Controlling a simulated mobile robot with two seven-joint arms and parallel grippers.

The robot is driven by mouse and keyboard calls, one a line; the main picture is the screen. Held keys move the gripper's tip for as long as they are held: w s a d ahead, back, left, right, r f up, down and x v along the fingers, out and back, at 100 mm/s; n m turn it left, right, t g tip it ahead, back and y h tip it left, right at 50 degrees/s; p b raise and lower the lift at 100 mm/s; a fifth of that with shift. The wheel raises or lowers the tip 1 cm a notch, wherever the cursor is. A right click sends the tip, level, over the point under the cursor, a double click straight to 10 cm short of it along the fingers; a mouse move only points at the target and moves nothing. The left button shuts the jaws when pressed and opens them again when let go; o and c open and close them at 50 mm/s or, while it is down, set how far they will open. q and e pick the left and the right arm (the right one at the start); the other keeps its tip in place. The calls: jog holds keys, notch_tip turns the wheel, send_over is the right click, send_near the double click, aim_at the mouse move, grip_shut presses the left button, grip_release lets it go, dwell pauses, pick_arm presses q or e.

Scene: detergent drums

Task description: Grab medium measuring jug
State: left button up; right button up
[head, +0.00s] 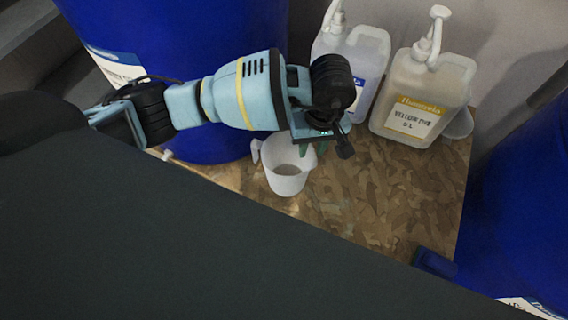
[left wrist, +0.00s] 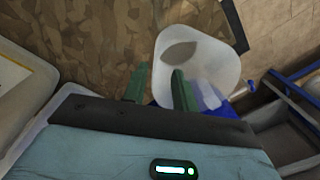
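A white measuring jug (head: 287,178) stands upright on the wooden board, its handle on the left side. My left gripper (head: 312,142) is over the jug's far right rim, pointing down. In the left wrist view the jug (left wrist: 215,62) shows its open mouth. The two green fingers (left wrist: 160,84) are apart there, one left of the jug's wall and one overlapping the mouth. I cannot tell whether either finger touches it. My right gripper is not in view.
Two pump bottles (head: 352,58) (head: 412,92) stand behind. Another pale vessel (head: 461,125) is partly hidden beside the right bottle. Blue drums (head: 175,35) (head: 525,190) flank the board (head: 375,205). A small blue object (head: 434,262) lies at its front right. Bare board lies right of the jug.

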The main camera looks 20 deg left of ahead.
aim_at(308, 162)
pick_arm(q)
jog(key=shift+w+a+f, duration=0.1)
jog(key=shift+f, duration=0.95)
jog(key=shift+w+a+f, duration=0.1)
jog(key=shift+w+f, duration=0.05)
jog(key=shift+f, duration=0.85)
jog(key=shift+w+a+f, duration=0.1)
jog(key=shift+f, duration=0.95)
grip_shut()
